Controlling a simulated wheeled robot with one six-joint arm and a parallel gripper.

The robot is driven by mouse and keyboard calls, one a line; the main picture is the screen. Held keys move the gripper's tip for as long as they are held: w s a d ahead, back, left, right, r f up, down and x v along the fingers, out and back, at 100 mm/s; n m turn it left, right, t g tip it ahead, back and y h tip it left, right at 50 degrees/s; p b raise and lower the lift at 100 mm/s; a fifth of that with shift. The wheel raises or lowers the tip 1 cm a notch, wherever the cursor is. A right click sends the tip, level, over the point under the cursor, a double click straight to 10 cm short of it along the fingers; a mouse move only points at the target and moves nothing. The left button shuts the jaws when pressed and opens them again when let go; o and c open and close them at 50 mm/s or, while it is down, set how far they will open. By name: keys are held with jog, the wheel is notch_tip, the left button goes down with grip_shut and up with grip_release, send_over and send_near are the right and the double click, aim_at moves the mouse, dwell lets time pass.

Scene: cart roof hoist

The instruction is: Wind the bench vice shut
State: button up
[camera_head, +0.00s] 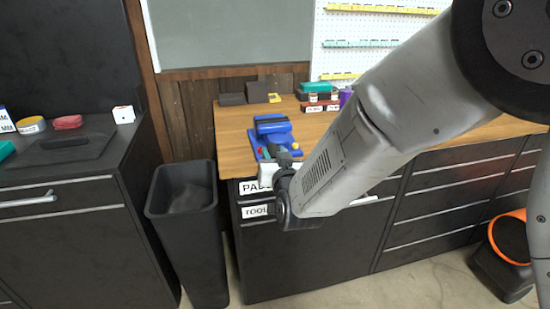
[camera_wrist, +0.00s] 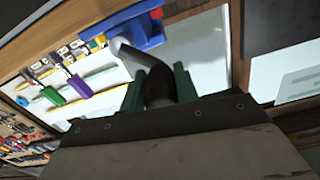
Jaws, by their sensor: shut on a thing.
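The blue bench vice (camera_head: 271,127) stands on the wooden bench top near its left front edge. In the wrist view, part of the blue vice (camera_wrist: 143,32) shows at the top, with a grey bar (camera_wrist: 125,55) reaching from it towards me. My gripper (camera_wrist: 160,85) has its green fingers on both sides of the dark grip of the vice handle (camera_wrist: 159,90), shut on it. In the head view, my gripper (camera_head: 284,162) is at the front of the vice, and my wrist and forearm hide most of the handle. The jaw gap is not clear.
A wooden bench top (camera_head: 235,122) bears dark boxes (camera_head: 257,92), a green box (camera_head: 317,87) and small red items behind the vice. A black bin (camera_head: 185,200) stands left of the bench. A dark cabinet (camera_head: 65,180) is at far left. An orange-rimmed bucket (camera_head: 507,240) stands right.

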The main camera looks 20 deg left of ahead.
jog(key=shift+w+d+r, duration=0.3)
jog(key=shift+d+r, duration=0.05)
jog(key=shift+r, duration=0.35)
jog(key=shift+w+d+r, duration=0.3)
jog(key=shift+r, duration=0.35)
jog(key=w+d, duration=0.2)
jog(key=d, duration=0.1)
jog(key=shift+w+d+f, duration=0.1)
jog(key=shift+d+f, duration=0.05)
jog(key=shift+d, duration=0.15)
jog(key=d+f, duration=0.1)
jog(key=w+d+f, duration=0.1)
jog(key=f, duration=0.1)
jog(key=shift+w+d, duration=0.2)
jog(key=shift+d, duration=0.15)
